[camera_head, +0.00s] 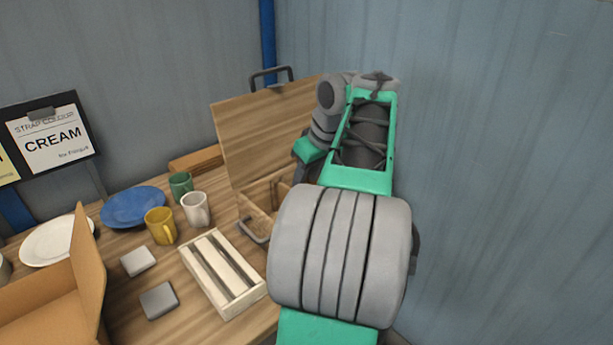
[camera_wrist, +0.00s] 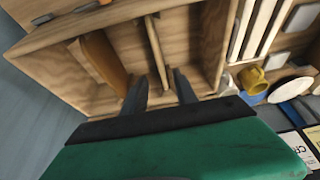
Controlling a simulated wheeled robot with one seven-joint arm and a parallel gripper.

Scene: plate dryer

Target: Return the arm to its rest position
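In the head view my arm (camera_head: 345,240) reaches over the table's right side and hides the gripper and part of the box (camera_head: 262,195). The box's lid (camera_head: 262,130) stands raised, with a dark handle on top.
A slatted white rack (camera_head: 222,275) stands left of the box. Mugs (camera_head: 196,209), a blue plate (camera_head: 133,206), a white plate (camera_head: 50,241), grey blocks (camera_head: 158,300) and an open cardboard box (camera_head: 85,275) are further left. A blue wall (camera_head: 490,150) is close on the right.

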